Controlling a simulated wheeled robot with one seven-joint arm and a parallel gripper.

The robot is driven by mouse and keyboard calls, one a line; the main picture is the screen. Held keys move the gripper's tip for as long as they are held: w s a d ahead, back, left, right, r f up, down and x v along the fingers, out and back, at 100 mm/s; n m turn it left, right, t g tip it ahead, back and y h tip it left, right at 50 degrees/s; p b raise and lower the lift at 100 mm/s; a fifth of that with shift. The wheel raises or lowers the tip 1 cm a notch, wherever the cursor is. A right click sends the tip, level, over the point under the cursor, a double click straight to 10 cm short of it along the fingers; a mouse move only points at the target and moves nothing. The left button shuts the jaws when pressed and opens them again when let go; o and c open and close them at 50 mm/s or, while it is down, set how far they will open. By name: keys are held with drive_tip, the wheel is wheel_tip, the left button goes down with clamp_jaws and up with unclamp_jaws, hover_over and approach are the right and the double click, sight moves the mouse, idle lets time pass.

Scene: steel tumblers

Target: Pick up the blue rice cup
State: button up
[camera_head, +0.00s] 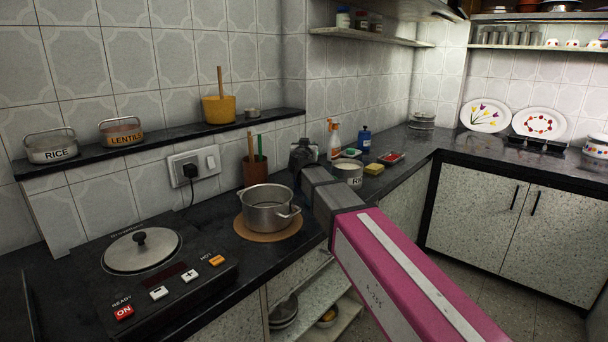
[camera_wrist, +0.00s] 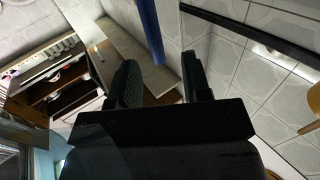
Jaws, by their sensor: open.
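I cannot make out a blue rice cup for certain in either view. In the head view, a white container (camera_head: 348,175) with part of a label, "RI", stands on the counter, partly behind my arm. A small blue bottle-like item (camera_head: 365,139) stands behind it near the wall. In the wrist view, a long blue shape (camera_wrist: 147,30) lies beyond my fingertips; I cannot tell what it is. My gripper (camera_wrist: 158,80) is open, with nothing seen between its fingers. In the head view, the dark end of my arm is beside the white container, left of it.
A steel pot (camera_head: 268,212) stands on a round mat, left of my arm. A brown utensil pot (camera_head: 256,172), a spray bottle (camera_head: 333,138) and a yellow sponge (camera_head: 374,169) stand on the counter. The right counter holds plates.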

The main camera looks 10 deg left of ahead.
drive_tip(key=w, duration=0.4)
clamp_jaws()
drive_tip(key=shift+r, duration=0.15)
wheel_tip(320, 180, up, 10)
drive_tip(key=shift+f, duration=0.1)
idle(0.4)
drive_tip(key=shift+d, duration=0.1)
idle(0.5)
